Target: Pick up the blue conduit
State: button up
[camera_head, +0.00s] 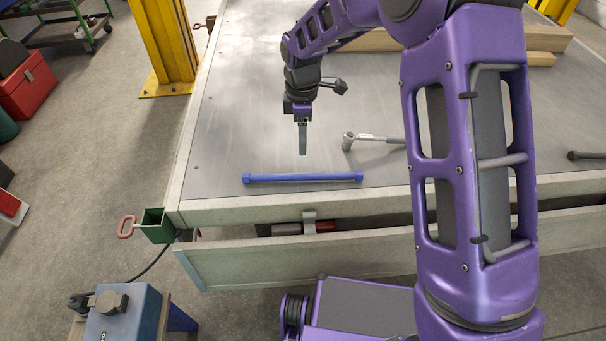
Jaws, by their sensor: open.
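The blue conduit (302,178) is a straight tube with a thicker collar at each end. It lies flat on the grey metal bed of the trailer frame, near its front edge and roughly parallel to it. My gripper (303,152) points down above the bed, over the middle of the conduit and a little behind it in the picture. It looks apart from the conduit and empty. The fingers are seen edge-on, so one hides the other, but the jaws are open.
A ratchet-like tool (348,141) lies right of my gripper, its handle running behind my arm. Wooden beams (540,40) lie at the back right. A dark rod (586,155) lies at the right edge. The bed left of the conduit is clear. A yellow post (160,40) stands beyond.

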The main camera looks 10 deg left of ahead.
send_over(303, 175)
jog(key=f, duration=0.4)
jog(key=f+b, duration=0.1)
jog(key=f, duration=0.3)
jog(key=shift+w+a, duration=0.15)
jog(key=shift+w, duration=0.05)
notch_tip(303, 175, down, 5)
jog(key=shift+s+f+b, duration=0.1)
jog(key=shift+s+b, duration=0.05)
jog(key=shift+b, duration=0.25)
grip_shut()
